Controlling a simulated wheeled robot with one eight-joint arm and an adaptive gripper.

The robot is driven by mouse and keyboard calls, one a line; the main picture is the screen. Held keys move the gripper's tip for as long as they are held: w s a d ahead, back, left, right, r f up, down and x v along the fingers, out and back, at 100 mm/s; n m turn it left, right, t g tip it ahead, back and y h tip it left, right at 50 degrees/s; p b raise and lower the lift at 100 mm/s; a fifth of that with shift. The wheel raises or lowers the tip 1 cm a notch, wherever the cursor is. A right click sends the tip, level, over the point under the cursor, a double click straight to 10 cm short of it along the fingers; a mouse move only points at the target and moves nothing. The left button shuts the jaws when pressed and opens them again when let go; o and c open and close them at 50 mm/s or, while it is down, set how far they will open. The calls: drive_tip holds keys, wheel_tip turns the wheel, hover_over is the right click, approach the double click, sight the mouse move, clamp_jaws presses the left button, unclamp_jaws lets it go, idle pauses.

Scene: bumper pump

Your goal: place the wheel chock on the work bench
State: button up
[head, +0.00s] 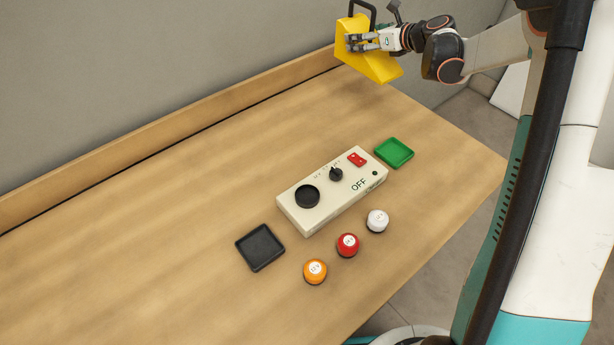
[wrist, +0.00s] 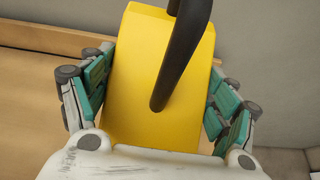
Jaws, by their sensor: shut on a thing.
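The wheel chock (head: 368,55) is a yellow wedge with a black handle. In the head view it is at the top, by the back right corner of the wooden work bench (head: 150,210). My gripper (head: 362,42) is shut on the chock. In the wrist view the chock (wrist: 155,85) fills the middle between the teal finger pads of my gripper (wrist: 155,100), with its dark handle towards the camera. The chock appears held above the bench's back edge; whether its lower end touches the bench I cannot tell.
A beige control box (head: 335,190) marked OFF stands mid-bench. A green tray (head: 394,152) and a black tray (head: 260,247) lie beside it. Orange (head: 315,271), red (head: 347,245) and white (head: 377,220) round pieces stand in front. The bench's left part is clear. A raised ledge (head: 190,112) runs along the back.

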drive_tip(key=shift+w+r+y, duration=0.3)
drive_tip(key=shift+w+r, duration=0.6)
wheel_tip(320, 180, down, 20)
drive_tip(key=b, duration=0.6)
drive_tip(key=o, duration=2.1)
drive_tip(key=shift+s+f, duration=0.1)
drive_tip(key=shift+s+d, duration=0.1)
drive_tip(key=shift+d, duration=0.05)
drive_tip(key=p+v, duration=0.1)
drive_tip(key=v, duration=0.3)
drive_tip(key=p+v, duration=0.1)
drive_tip(key=v, duration=0.3)
drive_tip(key=p+v, duration=0.1)
drive_tip(key=v, duration=0.2)
drive_tip(key=shift+s+d+r, duration=0.15)
drive_tip(key=shift+s+r, duration=0.1)
drive_tip(key=shift+r, duration=0.15)
